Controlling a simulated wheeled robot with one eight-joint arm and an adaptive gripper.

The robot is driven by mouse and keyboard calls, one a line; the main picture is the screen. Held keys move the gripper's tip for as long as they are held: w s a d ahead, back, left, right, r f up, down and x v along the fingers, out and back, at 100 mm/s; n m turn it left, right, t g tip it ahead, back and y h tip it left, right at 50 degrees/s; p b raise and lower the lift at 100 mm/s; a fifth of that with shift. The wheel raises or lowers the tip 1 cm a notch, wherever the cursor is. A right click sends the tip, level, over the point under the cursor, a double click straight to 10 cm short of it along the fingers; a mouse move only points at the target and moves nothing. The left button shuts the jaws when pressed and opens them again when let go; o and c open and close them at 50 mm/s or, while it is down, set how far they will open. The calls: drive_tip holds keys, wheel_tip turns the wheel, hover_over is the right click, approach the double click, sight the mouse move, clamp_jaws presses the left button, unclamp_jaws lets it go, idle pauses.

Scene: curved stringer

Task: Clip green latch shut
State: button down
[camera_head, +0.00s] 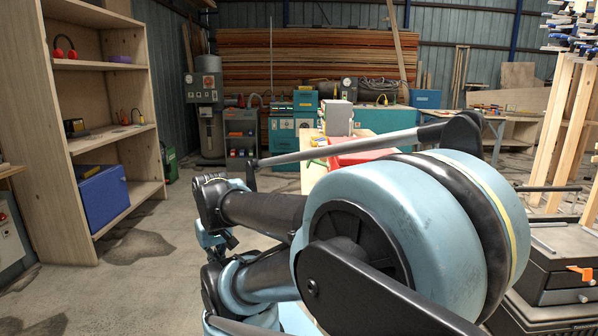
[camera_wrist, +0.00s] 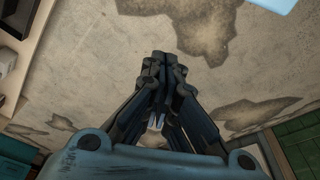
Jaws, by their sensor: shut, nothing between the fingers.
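I cannot make out a green latch for certain in either view. A red case-like object (camera_head: 362,154) lies on a bench in the head view, partly hidden behind my arm. Small yellow and green items sit at its left end, too small to tell apart. My gripper (camera_wrist: 162,58) is shut and empty in the wrist view. It points down over bare concrete floor, touching nothing. In the head view my arm's large joints fill the front, and the gripper's fingers cannot be made out.
A wooden shelf (camera_head: 78,165) with a blue bin (camera_head: 101,200) stands at left. A dark box with an orange latch (camera_head: 582,271) is at lower right. A green object (camera_wrist: 300,148) fills the wrist view's lower right corner. The floor (camera_head: 150,275) between shelf and arm is clear.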

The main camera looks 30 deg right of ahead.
drive_tip(key=w+d+r+n+g+h, duration=0.3)
drive_tip(key=w+d+r+n+h, duration=0.25)
drive_tip(key=w+d+r, duration=0.85)
drive_tip(key=w+d+r+n+g+h, duration=0.1)
drive_tip(key=w+d+n+g, duration=0.1)
drive_tip(key=w+d, duration=0.4)
drive_tip(key=w+d+r+n+g+h, duration=0.2)
drive_tip(key=w+d+n, duration=0.2)
drive_tip(key=w+d, duration=0.3)
drive_tip(key=d, duration=0.5)
drive_tip(key=shift+w+d+g, duration=0.15)
drive_tip(key=shift+d+g, duration=0.1)
drive_tip(key=shift+g, duration=0.05)
drive_tip(key=shift+f, duration=0.1)
drive_tip(key=s+d+f, duration=0.2)
drive_tip(key=s+d, duration=0.2)
drive_tip(key=d, duration=0.3)
drive_tip(key=shift+s+d+f, duration=0.2)
drive_tip(key=shift+s+d, duration=0.15)
drive_tip(key=shift+s, duration=0.05)
